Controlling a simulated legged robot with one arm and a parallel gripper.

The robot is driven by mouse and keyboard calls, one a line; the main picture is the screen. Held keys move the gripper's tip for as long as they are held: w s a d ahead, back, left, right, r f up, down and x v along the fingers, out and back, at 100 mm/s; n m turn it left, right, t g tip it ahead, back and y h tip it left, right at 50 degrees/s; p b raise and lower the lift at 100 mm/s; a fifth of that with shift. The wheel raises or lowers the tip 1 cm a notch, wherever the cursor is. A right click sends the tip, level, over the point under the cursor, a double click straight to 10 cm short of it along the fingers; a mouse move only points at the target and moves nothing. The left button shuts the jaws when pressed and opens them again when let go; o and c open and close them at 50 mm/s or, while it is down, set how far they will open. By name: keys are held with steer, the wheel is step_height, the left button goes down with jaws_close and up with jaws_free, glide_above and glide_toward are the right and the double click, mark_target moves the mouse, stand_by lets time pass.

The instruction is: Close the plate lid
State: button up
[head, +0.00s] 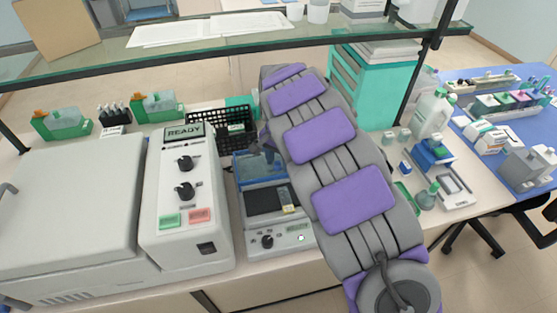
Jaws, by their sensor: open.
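A small grey bench device (280,240) with a knob and a small display stands near the front edge of the bench. Its dark flat plate (264,202) faces up, with a small pale item (290,208) on its right part. The see-through blue lid (254,168) stands raised at the back of the plate. My arm comes from the lower right and covers the device's right side. My gripper (264,147) is open at the lid's upper edge, partly hidden behind my arm. I cannot tell whether it touches the lid.
A large grey-white machine (75,205) with a READY panel (186,132) stands close on the left. A black basket (208,136) is behind the device. A glass shelf (90,70) crosses above the bench. Bottles and a blue device (433,155) stand right of my arm.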

steer(key=shift+a, duration=0.4)
steer(key=shift+c, duration=0.7)
steer(key=shift+d, duration=0.3)
steer(key=c, duration=0.4)
jaws_close()
